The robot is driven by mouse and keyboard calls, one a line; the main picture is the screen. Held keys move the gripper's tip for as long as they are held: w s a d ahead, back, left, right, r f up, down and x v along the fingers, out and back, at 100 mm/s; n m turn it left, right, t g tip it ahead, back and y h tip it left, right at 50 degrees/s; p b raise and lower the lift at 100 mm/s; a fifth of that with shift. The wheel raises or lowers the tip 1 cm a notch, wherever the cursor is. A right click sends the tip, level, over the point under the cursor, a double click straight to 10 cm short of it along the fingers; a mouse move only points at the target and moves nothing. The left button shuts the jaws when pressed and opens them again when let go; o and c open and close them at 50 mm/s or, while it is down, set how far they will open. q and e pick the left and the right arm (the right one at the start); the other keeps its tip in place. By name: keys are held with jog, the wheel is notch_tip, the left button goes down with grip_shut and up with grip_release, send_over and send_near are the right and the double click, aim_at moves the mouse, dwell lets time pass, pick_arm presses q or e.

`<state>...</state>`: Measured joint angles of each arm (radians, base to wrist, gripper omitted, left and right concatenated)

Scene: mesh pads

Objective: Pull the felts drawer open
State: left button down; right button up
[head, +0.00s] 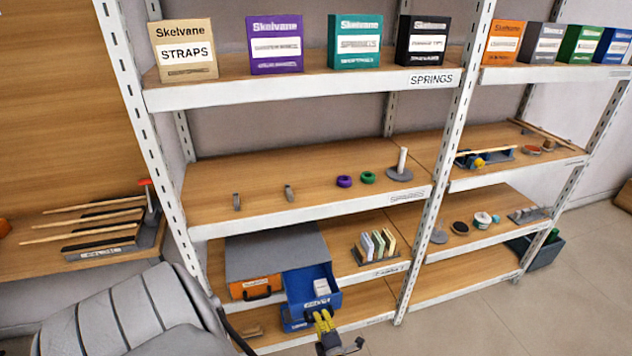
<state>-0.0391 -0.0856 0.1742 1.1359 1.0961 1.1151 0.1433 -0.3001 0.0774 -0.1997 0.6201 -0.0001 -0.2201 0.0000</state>
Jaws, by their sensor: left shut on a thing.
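A grey-topped drawer cabinet (275,250) stands on the lower shelf of the left bay. Its blue upper-right drawer (297,284) is pulled out, with a small white item (322,287) inside. The label on its front is too small to read for sure. My left gripper (322,316), with yellow fingers, is shut at the front of this blue drawer, on its handle, which the fingers mostly hide. An orange drawer (255,287) with a dark handle is on the left. My right gripper is not in view.
A rack of upright pads (376,246) stands right of the cabinet on the same shelf. A white metal upright (430,205) rises further right. Labelled boxes line the top shelf. The floor (480,310) at front right is clear.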

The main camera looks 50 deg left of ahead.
pick_arm(q)
jog(key=shift+f+v, duration=0.2)
jog(key=shift+v, duration=0.85)
jog(key=shift+f+v, duration=0.25)
jog(key=shift+v, duration=0.8)
jog(key=c, duration=1.4)
grip_release()
jog(key=shift+d, duration=0.15)
